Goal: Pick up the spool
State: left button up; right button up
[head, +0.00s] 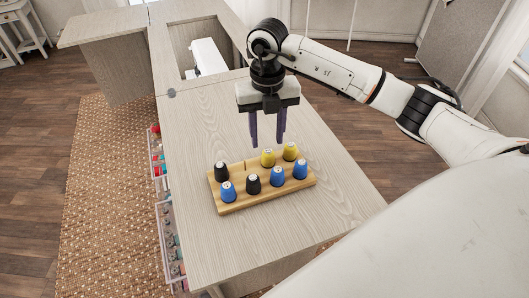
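Several spools stand upright on a light wooden rack on the cabinet top: a black spool (221,170) at the back left, yellow spools (268,157) and (290,151) along the back, and in front a blue spool (228,191), a black spool (253,184) and blue spools (277,176) and (300,169). The wooden rack (240,207) has an empty-looking spot between the back black and yellow spools. My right gripper (267,143) points down above and behind the rack, its dark fingers apart with nothing seen between them. My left gripper is not in view.
The cabinet top (205,120) is clear around the rack. Behind it a white sewing machine (207,57) sits in a recess. Open side bins (172,240) with coloured items hang along the left edge. A woven rug (105,200) covers the floor at left.

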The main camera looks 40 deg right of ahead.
aim_at(268, 152)
jog(key=shift+s+f, duration=0.15)
jog(key=shift+f, duration=0.35)
jog(key=shift+w+d+f+p, duration=0.1)
jog(key=shift+f+p, duration=0.15)
jog(key=shift+f, duration=1.25)
jog(key=shift+w+d+f+p, duration=0.1)
jog(key=shift+f+p, duration=0.1)
jog(key=shift+f, duration=1.25)
jog(key=c, duration=0.8)
jog(key=shift+r, duration=0.1)
notch_tip(268, 152, up, 10)
jog(key=shift+b, duration=0.4)
